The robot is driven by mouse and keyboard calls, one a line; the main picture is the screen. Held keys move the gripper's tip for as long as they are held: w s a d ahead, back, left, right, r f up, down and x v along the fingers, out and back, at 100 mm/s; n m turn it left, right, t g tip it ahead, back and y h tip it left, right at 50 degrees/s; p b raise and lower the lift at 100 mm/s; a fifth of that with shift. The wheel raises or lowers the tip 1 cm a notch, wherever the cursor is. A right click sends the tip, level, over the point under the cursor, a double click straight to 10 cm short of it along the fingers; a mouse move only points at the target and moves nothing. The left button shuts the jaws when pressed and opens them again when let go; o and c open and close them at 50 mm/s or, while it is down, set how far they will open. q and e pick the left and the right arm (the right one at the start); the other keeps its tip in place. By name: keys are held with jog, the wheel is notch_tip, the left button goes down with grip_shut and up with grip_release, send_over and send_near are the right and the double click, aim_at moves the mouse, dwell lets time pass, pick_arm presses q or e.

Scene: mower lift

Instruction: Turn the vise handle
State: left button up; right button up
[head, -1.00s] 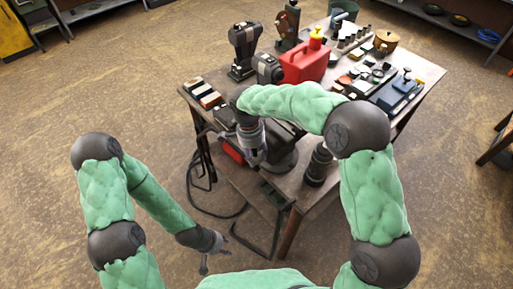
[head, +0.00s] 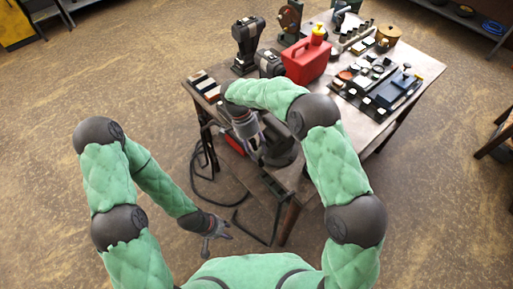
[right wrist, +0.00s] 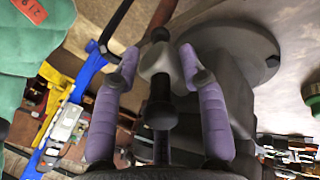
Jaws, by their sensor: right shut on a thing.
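The grey vise (head: 283,152) stands at the table's near left corner, partly hidden by my right arm in the head view. Its body (right wrist: 235,60) fills the upper right of the right wrist view. The vise handle (right wrist: 160,112) is a dark bar with knobbed ends, crossing a pale hub between my fingers. My right gripper (head: 254,147) is at the vise's near left side. In the right wrist view its purple fingers (right wrist: 160,68) close on the handle from both sides, around the hub. My left gripper (head: 217,250) hangs empty and open, low beside the table.
A red fuel can (head: 306,62), a dark power tool (head: 246,45) and a tray of parts (head: 378,86) stand on the table (head: 427,72). A black cable (head: 205,187) loops down to the floor at the table's left side. The floor on the left is clear.

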jog(key=shift+w+a, duration=0.15)
jog(key=o, duration=1.1)
jog(key=shift+a, duration=0.15)
jog(key=v, duration=1.2)
jog(key=shift+c, duration=0.3)
